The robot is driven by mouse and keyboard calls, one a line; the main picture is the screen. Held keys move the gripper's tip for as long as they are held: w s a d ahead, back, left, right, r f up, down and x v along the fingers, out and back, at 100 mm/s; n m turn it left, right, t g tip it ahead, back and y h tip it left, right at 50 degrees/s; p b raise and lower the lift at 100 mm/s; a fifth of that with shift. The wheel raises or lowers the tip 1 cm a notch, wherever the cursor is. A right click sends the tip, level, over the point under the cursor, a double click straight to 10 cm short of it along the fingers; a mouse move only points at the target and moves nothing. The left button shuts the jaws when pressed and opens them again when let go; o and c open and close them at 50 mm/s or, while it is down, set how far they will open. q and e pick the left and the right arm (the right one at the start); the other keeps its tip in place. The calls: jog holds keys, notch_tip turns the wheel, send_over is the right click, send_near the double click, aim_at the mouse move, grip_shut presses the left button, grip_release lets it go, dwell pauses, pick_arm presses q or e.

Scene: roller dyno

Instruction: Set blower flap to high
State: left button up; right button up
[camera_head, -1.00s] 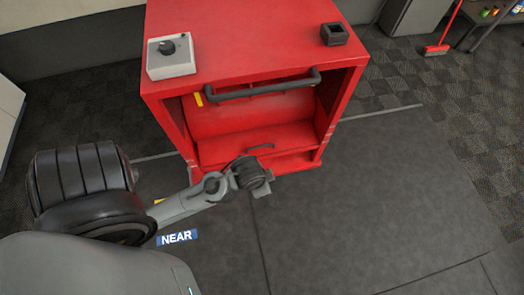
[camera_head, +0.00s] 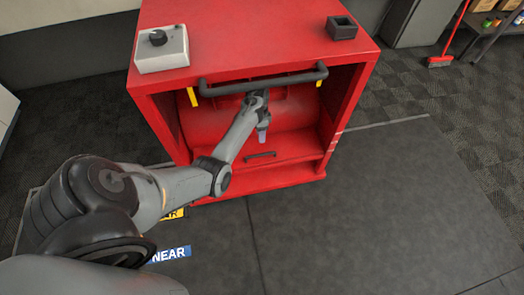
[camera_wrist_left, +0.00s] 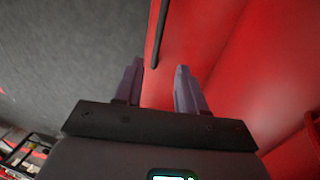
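The blower is a red cabinet (camera_head: 355,95) with an open front, in the head view. A long black handle bar (camera_head: 300,77) crosses the top of its opening, with yellow marks near both ends. A curved red panel (camera_head: 200,125) lies inside, and a small dark handle (camera_head: 262,155) sits low on the red front. I cannot tell which part is the flap. My left gripper (camera_head: 263,136) points down at the opening, below the bar and above the small handle. In the left wrist view its fingers (camera_wrist_left: 158,66) are apart and empty, with a dark bar (camera_wrist_left: 158,35) beyond them.
A grey box with a black knob (camera_head: 162,50) and a small black holder (camera_head: 341,27) stand on the cabinet top. A blue "NEAR" label (camera_head: 172,254) lies on the floor mat (camera_head: 370,220). The mat to the right is clear. A red broom (camera_head: 440,60) stands far right.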

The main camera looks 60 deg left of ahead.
aim_at(262, 154)
pick_arm(q)
jog(key=f+b, duration=0.1)
jog(key=f, duration=0.2)
jog(key=d+f+b, duration=0.1)
jog(key=f+b, duration=0.1)
jog(key=f, duration=0.1)
jog(key=f+b, duration=0.2)
jog(key=f, duration=0.1)
jog(key=shift+s+d, duration=0.2)
jog(key=shift+d, duration=0.2)
jog(key=shift+s+d+f+b, duration=0.1)
jog(key=shift+d+f+b, duration=0.1)
jog(key=shift+f+b, duration=0.5)
jog(key=shift+f, duration=0.15)
jog(key=shift+c, duration=0.2)
grip_shut()
